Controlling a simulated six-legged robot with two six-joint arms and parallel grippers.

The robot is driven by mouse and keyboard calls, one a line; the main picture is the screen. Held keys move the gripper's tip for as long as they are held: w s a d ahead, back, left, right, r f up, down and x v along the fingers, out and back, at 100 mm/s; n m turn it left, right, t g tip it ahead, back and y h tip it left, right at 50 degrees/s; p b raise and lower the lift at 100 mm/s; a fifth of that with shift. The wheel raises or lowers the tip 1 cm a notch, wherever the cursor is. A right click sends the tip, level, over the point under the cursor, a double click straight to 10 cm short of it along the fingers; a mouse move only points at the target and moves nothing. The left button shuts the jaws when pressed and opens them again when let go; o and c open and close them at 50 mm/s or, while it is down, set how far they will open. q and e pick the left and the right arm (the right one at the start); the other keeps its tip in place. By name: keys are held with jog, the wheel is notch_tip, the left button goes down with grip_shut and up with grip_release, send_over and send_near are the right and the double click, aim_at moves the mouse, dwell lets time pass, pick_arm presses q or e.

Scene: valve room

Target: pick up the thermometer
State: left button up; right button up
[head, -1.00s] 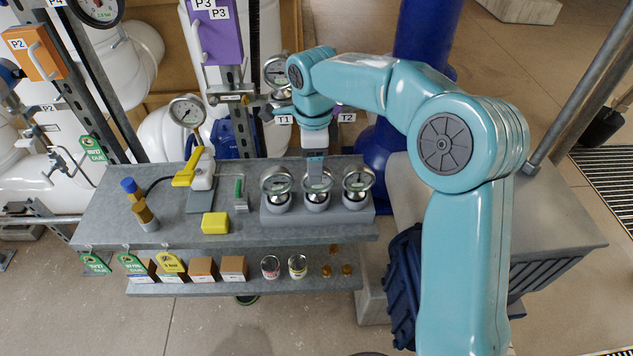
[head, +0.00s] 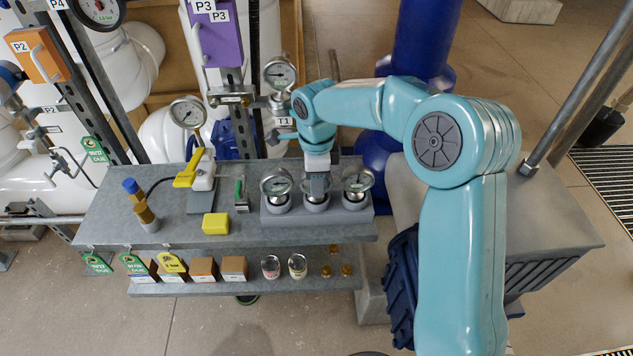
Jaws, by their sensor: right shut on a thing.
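Three round dial thermometers stand in a row in a grey block (head: 352,216) on the metal bench. The left one (head: 276,183) and the right one (head: 357,181) show their dials. The middle thermometer (head: 304,184) is mostly hidden behind my right gripper (head: 317,187). That gripper points down from the teal arm and is shut on the middle thermometer, which appears still seated in the block. My left gripper is not in view.
A yellow block (head: 215,223), a yellow-handled valve (head: 189,168) and a green-handled tool (head: 240,193) lie left of the grey block. A lower shelf (head: 205,287) holds boxes and cans. Pipes and wall gauges (head: 280,73) stand close behind the arm.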

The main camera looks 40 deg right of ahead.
jog(key=shift+d+r, duration=0.1)
jog(key=shift+w+r, duration=0.1)
jog(key=shift+r, duration=0.2)
notch_tip(320, 180, up, 19)
jog(key=p, duration=0.1)
jog(key=shift+p, duration=0.3)
jog(key=shift+o, duration=0.3)
